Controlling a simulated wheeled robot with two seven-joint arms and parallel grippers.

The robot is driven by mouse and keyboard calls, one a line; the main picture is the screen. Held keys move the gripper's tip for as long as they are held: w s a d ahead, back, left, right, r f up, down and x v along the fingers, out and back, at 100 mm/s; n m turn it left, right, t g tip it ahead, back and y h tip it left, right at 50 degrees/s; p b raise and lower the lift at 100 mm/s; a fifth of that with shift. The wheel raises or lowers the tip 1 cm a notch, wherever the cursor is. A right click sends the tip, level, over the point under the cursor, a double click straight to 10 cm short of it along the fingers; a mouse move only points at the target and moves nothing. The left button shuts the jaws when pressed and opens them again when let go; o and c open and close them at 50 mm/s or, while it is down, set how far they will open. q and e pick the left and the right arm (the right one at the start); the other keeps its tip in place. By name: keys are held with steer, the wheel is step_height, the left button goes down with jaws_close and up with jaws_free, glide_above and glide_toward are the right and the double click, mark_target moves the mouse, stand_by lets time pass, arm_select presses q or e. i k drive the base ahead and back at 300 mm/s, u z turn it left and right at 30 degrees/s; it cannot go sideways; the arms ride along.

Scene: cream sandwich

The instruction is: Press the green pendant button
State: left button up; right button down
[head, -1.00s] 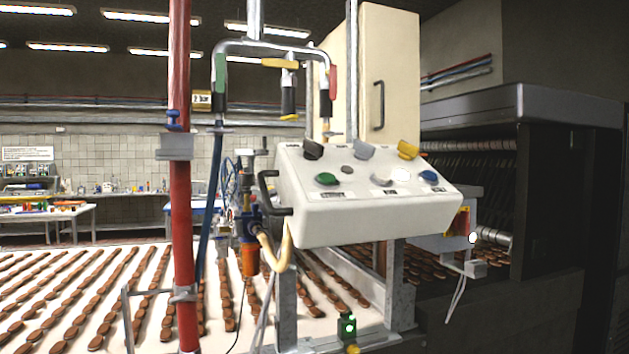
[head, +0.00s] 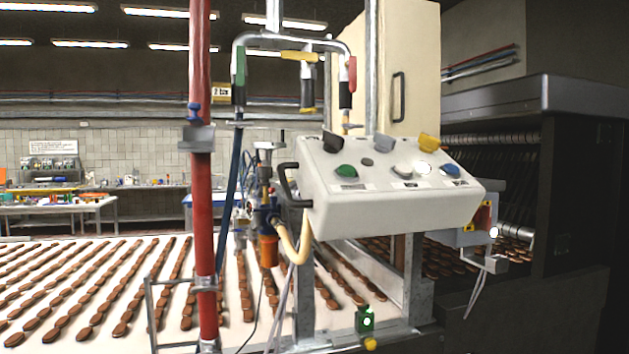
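The white control box (head: 390,212) stands in the middle of the head view, with a sloped top panel facing me. A round green button (head: 345,171) is on the left part of its front row. White buttons (head: 402,170) and a blue button (head: 450,171) are to the right of it. Black, grey and yellow knobs line the back row. Nothing covers the green button, and I cannot tell whether it is pressed in. Neither of my grippers is in view.
A red vertical pole (head: 202,230) stands left of the box. A black handle (head: 290,186) sticks out from the box's left side. A white conveyor (head: 60,258) with rows of brown biscuits runs below. A dark machine (head: 570,220) fills the right.

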mark_target(345, 170)
steer(key=z, duration=1.7)
steer(key=k, duration=0.6)
steer(key=u, duration=1.55)
